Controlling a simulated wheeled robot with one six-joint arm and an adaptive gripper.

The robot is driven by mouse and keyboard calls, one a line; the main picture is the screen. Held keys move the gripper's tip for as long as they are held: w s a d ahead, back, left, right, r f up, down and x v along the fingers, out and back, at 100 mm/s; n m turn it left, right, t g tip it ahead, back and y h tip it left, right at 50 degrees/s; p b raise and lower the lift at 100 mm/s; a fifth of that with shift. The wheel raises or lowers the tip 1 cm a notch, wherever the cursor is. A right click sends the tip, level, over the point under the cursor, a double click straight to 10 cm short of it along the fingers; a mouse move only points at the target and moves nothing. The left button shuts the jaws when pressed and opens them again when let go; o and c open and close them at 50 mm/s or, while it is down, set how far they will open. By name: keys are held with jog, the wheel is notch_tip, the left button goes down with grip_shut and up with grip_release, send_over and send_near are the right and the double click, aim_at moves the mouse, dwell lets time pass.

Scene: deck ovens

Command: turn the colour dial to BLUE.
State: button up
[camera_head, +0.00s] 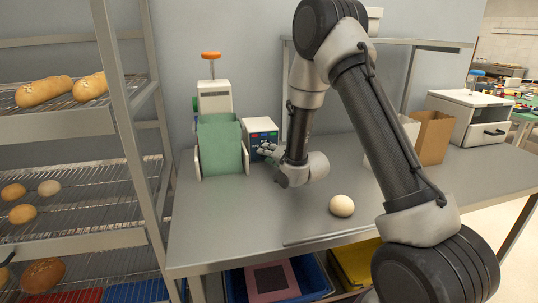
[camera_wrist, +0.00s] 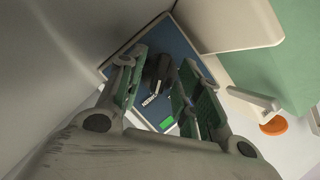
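The colour dial (camera_wrist: 160,72) is a dark knob on the blue face of a small control box (camera_wrist: 187,40). In the wrist view a white mark shows at the knob's lower end, with a small white label and a green patch (camera_wrist: 166,122) below it. In the head view the box (camera_head: 260,124) stands on the steel table, with small red and blue patches on its front. My gripper (camera_head: 266,152) is in front of it and covers the dial there. In the wrist view its fingers (camera_wrist: 158,88) are spread on both sides of the knob; contact is unclear.
A white machine (camera_head: 214,98) with a green front and orange-topped lever stands left of the box. An egg-like ball (camera_head: 342,206) lies on the steel table (camera_head: 225,235). A paper bag (camera_head: 432,138) and white drawer unit (camera_head: 468,116) stand right. A bread rack (camera_head: 120,110) borders the left.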

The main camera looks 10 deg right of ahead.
grip_shut()
jog(key=shift+r, duration=0.1)
jog(key=n, duration=0.1)
jog(key=n+h, duration=0.2)
jog(key=shift+a+r+n+g, duration=0.1)
jog(key=shift+a+n+g, duration=0.2)
jog(key=shift+g, duration=0.1)
jog(key=n+h, duration=0.2)
jog(key=n, duration=0.1)
jog(key=shift+a+n+h, duration=0.1)
jog(key=shift+n+h, duration=0.3)
dwell(0.4)
grip_release()
